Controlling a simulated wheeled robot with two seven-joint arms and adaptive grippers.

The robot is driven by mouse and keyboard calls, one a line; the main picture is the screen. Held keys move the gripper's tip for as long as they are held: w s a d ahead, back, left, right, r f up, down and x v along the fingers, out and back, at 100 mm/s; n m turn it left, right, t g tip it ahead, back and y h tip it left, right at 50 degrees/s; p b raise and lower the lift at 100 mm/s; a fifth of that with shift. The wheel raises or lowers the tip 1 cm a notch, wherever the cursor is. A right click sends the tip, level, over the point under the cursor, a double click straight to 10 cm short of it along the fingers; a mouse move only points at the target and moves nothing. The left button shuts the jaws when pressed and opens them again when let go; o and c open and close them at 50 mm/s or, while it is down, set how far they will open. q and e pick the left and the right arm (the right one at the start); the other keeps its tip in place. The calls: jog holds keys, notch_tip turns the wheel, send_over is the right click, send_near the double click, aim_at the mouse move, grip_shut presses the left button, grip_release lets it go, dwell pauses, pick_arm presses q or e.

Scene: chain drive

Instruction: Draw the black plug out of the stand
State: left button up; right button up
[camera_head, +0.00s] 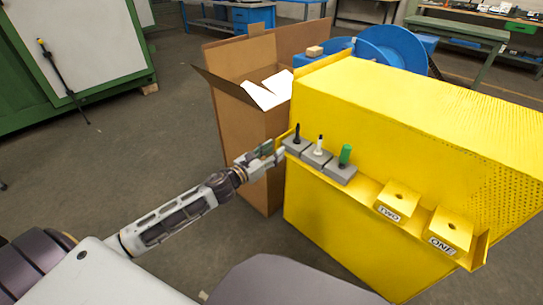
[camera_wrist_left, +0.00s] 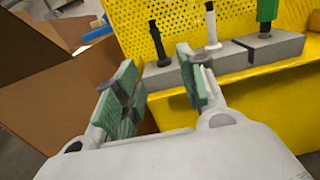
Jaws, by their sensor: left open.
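The black plug (camera_head: 297,133) stands upright in the leftmost grey block of the stand (camera_head: 296,146) on the yellow ledge. It also shows in the left wrist view (camera_wrist_left: 157,40), beyond the gap between my fingers. A white plug (camera_head: 319,143) and a green plug (camera_head: 345,154) stand in the grey blocks to its right. My left gripper (camera_head: 273,154) is open and empty, just left of the black plug and apart from it. Its green-padded fingers show in the left wrist view (camera_wrist_left: 157,80). My right gripper is not in view.
The yellow perforated cabinet (camera_head: 400,110) rises behind the ledge. Two yellow socket blocks, labelled TWO (camera_head: 399,197) and ONE (camera_head: 452,228), sit further right. An open cardboard box (camera_head: 238,130) stands close behind my left gripper. Blue reels (camera_head: 390,45) are behind the cabinet.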

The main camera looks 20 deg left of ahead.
pick_arm(q)
jog(key=shift+w, duration=0.2)
dwell(0.3)
send_near(296, 136)
jog(key=shift+w, duration=1.15)
jog(key=shift+w+d+b, duration=0.35)
jog(key=shift+w+d, duration=0.35)
jog(key=shift+w, duration=0.3)
jog(key=shift+x, duration=1.3)
jog(key=shift+b+x, duration=0.3)
jog(key=shift+x, duration=0.55)
jog(key=shift+w+d, duration=0.3)
jog(key=shift+w, duration=0.4)
jog(key=shift+w+d, duration=0.15)
jog(key=shift+w, duration=0.15)
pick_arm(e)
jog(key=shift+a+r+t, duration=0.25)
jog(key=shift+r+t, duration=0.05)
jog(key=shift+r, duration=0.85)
